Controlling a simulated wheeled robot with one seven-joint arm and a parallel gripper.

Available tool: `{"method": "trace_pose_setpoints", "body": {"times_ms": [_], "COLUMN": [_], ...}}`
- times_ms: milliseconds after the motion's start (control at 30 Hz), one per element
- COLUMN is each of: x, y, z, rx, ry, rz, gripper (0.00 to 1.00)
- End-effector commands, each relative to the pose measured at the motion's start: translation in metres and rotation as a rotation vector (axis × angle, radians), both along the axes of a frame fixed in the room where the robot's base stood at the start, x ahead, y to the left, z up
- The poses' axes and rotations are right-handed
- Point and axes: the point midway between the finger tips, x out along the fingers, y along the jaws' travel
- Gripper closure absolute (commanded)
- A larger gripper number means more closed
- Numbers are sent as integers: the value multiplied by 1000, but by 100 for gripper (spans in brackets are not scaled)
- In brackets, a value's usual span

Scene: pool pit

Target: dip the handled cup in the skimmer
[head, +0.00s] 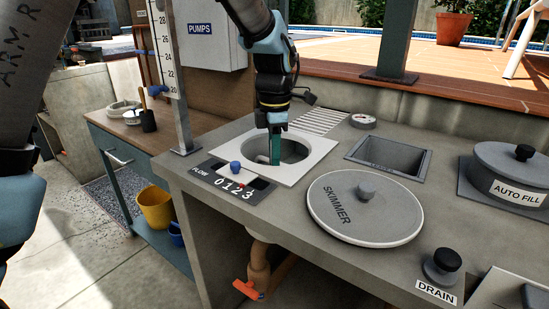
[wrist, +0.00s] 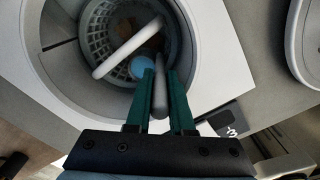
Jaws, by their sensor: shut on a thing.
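The skimmer well is an open round hole with a pale square surround (head: 312,163) in the grey counter. My gripper (head: 274,160) points down into it. In the wrist view, its green fingers (wrist: 160,80) are shut on a smooth grey handle-like piece (wrist: 159,98). The body of the handled cup cannot be made out; the grey piece may be its handle. Beneath is a grid-walled basket (wrist: 97,45) with a pale curved bar (wrist: 127,47) across it. A light blue round thing (wrist: 143,66) shows beside the fingers; I cannot tell whether it belongs to the cup.
The round lid marked SKIMMER (head: 365,212) lies on the counter right of the well. A FLOW counter panel (head: 232,186) with a blue knob is in front. A rectangular recess (head: 388,157), an AUTO FILL lid (head: 512,165) and a DRAIN knob (head: 442,265) are farther right.

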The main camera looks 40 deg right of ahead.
Motion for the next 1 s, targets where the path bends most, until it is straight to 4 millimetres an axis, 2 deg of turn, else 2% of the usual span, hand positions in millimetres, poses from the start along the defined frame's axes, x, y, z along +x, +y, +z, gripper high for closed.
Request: {"method": "trace_pose_setpoints", "body": {"times_ms": [33, 1000], "x": [0, 0], "y": [0, 0], "z": [6, 61], "rx": [0, 0], "ry": [-1, 0], "rz": [0, -1], "gripper": [100, 100]}}
